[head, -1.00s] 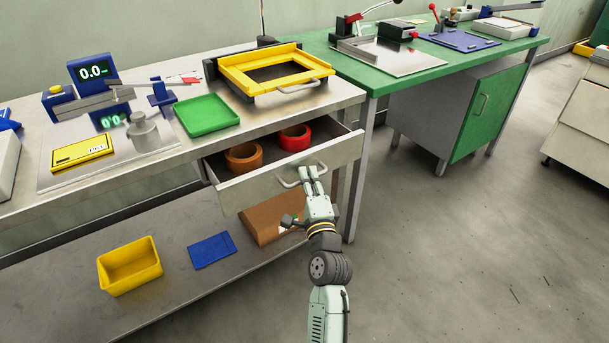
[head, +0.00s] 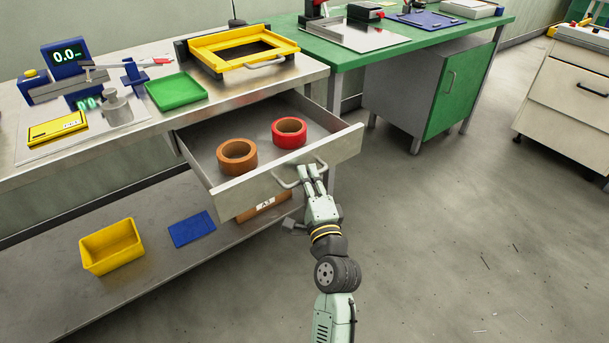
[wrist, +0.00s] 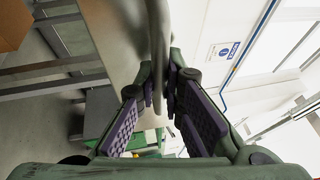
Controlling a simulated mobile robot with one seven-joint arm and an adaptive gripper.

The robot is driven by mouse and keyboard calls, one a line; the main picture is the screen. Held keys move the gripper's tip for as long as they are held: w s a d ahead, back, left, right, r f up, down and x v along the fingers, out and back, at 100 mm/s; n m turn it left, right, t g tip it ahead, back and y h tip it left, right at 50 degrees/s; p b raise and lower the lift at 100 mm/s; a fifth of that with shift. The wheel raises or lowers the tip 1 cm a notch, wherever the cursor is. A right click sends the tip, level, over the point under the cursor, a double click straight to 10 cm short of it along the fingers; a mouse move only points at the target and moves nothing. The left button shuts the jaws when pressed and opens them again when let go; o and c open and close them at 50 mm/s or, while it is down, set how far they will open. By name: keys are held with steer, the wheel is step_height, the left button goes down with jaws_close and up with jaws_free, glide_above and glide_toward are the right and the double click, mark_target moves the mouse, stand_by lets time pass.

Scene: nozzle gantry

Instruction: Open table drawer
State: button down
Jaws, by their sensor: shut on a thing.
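The table drawer (head: 245,192) stands pulled well out from under the metal table (head: 300,77) in the head view. A brown tape roll (head: 237,158) and a red tape roll (head: 289,133) lie inside it. My gripper (head: 310,172) is at the drawer's front, shut on the drawer handle (head: 285,180) near the handle's right part. In the wrist view the grey handle bar (wrist: 158,45) runs down between the two dark padded fingers (wrist: 155,110). The fingertips' exact contact with the bar is partly hidden.
A yellow frame (head: 243,48), a green tray (head: 176,91) and a scale (head: 66,57) stand on the table top. A yellow bin (head: 111,246) and a blue item (head: 191,229) lie on the lower shelf. The floor (head: 450,240) at right is open.

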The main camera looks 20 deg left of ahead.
stand_by(0.3)
steer(key=c, duration=2)
jaws_free()
steer(key=shift+o, duration=0.2)
steer(key=shift+r, duration=0.1)
